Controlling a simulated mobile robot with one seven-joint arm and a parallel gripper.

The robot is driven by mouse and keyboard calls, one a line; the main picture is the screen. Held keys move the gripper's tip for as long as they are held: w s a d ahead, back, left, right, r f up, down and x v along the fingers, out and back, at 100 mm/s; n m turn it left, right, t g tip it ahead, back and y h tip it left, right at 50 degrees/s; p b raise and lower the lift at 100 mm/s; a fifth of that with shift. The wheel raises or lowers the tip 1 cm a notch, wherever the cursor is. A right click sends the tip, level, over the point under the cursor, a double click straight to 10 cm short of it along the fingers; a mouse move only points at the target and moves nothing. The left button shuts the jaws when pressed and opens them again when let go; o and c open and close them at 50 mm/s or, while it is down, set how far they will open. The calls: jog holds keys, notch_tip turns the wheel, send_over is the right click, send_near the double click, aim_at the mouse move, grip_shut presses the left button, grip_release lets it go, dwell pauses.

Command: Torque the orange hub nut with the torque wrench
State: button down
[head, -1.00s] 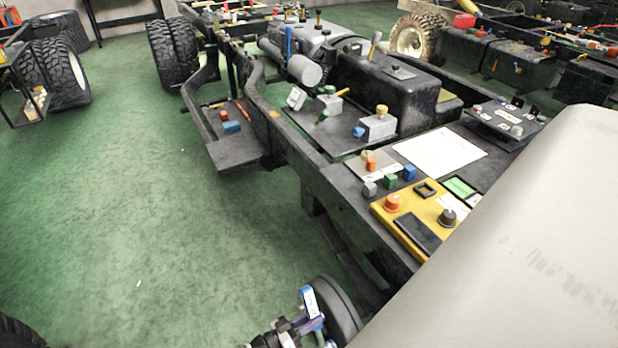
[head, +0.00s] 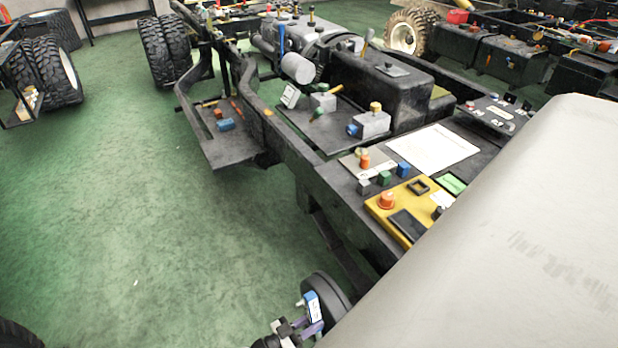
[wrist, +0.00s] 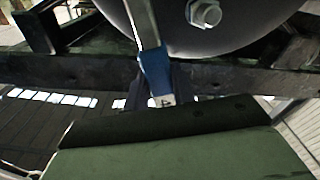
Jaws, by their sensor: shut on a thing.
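My gripper (head: 304,329) is at the bottom of the head view, shut on the blue-handled torque wrench (head: 313,307). The wrench also shows in the wrist view (wrist: 155,72), with a blue grip and a bare metal shaft running up and out of the frame. A dark round hub disc (head: 332,289) stands just behind the wrench in the head view. In the wrist view, the hub disc (wrist: 240,35) carries a silver-grey bolt head (wrist: 205,13) right of the shaft. The shaft passes in front of the disc; its working end is out of frame. I see no orange nut on the hub.
The black chassis frame (head: 290,150) runs diagonally beyond the hub. It bears a yellow panel (head: 385,221) with an orange knob (head: 387,200). A large pale surface (head: 500,240) blocks the lower right. Green floor (head: 130,220) at left is clear.

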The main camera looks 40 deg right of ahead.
jog(key=shift+s+r, duration=0.15)
jog(key=shift+s, duration=0.05)
dwell(0.3)
jog(key=shift+s+a+m, duration=0.15)
jog(key=shift+s+m, duration=0.25)
jog(key=shift+m, duration=0.2)
jog(key=shift+w, duration=0.1)
jog(key=shift+w+d+f+n, duration=0.15)
jog(key=shift+w+f+n, duration=0.05)
jog(key=shift+w+n, duration=0.4)
jog(key=shift+w+d+f+n, duration=0.15)
jog(key=shift+w+n, duration=0.35)
jog(key=shift+n, duration=0.1)
jog(key=shift+a, duration=0.15)
jog(key=shift+p+v, duration=0.45)
jog(key=shift+v, duration=0.95)
jog(key=shift+w+r, duration=0.1)
